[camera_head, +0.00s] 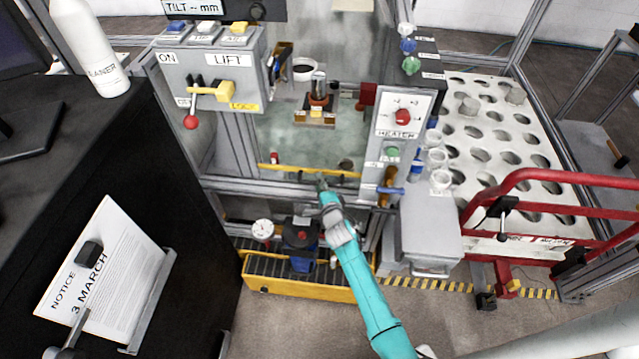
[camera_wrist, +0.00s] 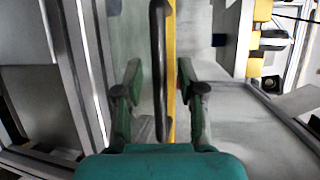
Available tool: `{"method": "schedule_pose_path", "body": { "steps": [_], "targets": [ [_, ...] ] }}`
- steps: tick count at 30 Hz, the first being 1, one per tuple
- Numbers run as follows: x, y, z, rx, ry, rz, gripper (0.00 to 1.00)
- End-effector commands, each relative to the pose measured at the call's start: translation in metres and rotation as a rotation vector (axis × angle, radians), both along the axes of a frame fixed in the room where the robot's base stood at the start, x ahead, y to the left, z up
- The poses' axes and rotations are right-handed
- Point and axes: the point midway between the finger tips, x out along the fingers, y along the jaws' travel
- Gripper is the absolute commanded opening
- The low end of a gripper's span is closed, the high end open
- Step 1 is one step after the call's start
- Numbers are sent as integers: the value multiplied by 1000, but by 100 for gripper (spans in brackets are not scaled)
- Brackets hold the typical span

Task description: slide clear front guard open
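The clear front guard (camera_head: 285,140) is a see-through pane across the machine's opening, with a yellow strip (camera_head: 275,168) along its lower edge. It appears to be down. My gripper (camera_head: 322,182) is at that lower edge, near its middle. In the wrist view, a dark bar handle (camera_wrist: 158,30) runs beside the yellow strip (camera_wrist: 171,50). My gripper's two green fingers (camera_wrist: 159,75) are apart, one on each side of the handle and strip. Gaps show on both sides, so the fingers do not look closed on it. The fingertips are too small to judge in the head view.
A HEATER panel (camera_head: 403,115) stands at the right. Below are a dial gauge (camera_head: 263,229) and a yellow-edged grate (camera_head: 300,288). Red rails (camera_head: 540,175) stand far right; a black cabinet (camera_head: 120,170) is left.

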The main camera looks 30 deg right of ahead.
Motion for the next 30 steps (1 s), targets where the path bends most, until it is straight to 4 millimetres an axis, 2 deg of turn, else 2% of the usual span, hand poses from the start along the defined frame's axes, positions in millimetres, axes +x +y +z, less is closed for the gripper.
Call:
{"method": "schedule_pose_path", "body": {
  "steps": [5, 18, 24, 30],
  "targets": [
    [-20, 5, 3, 0, 1, 0, 39],
    [-91, 21, 17, 0, 2, 0, 39],
    [-108, 25, 20, 2, 2, 1, 39],
    [-112, 26, 22, 1, 0, 1, 39]
  ]
}}
